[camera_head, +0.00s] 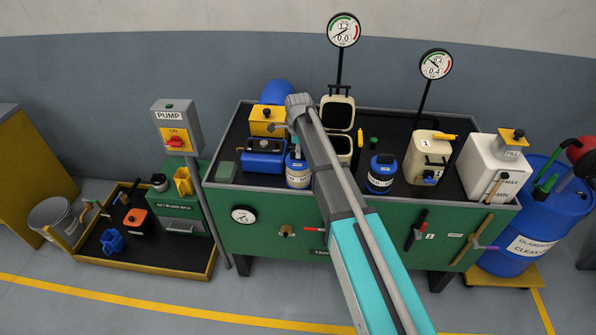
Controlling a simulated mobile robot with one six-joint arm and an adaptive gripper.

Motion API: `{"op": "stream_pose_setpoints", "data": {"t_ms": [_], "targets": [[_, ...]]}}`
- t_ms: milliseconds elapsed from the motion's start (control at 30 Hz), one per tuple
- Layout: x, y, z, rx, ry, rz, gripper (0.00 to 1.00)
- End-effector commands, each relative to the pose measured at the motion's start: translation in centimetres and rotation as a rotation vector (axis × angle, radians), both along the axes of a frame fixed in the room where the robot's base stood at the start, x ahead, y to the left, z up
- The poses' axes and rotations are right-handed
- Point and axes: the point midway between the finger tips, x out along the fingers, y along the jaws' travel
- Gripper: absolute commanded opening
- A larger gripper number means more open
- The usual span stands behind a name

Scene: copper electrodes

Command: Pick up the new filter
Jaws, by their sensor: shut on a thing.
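A blue and white canister (298,178), which I take for the new filter, stands upright on the bench's dark top; its label seems to begin with N but is too small to read surely. My gripper (296,152) is at the top of this canister, under the end of my arm, and is shut on it. The fingers are small and partly hidden, so the exact grip is unclear. A similar dark blue canister (381,174) with a white band stands apart to the right.
An open cream housing (337,114) stands behind my arm, partly hidden. A closed cream housing (427,156) and a white tank (493,168) are to the right. A blue box (263,157) is close on the left. Gauges on poles rise behind the bench (262,215).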

Motion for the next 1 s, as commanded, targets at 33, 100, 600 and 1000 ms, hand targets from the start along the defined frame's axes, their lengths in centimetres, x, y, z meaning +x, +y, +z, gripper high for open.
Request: {"op": "stream_pose_setpoints", "data": {"t_ms": [33, 100, 600, 1000], "targets": [[0.0, 0.0, 0.0, 0.000, 0.000, 0.000, 0.00], [0.0, 0.0, 0.0, 0.000, 0.000, 0.000, 0.00], [0.0, 0.0, 0.3, 0.000, 0.000, -0.001, 0.00], [0.0, -0.1, 2.8, 0.000, 0.000, -0.001, 0.00]]}}
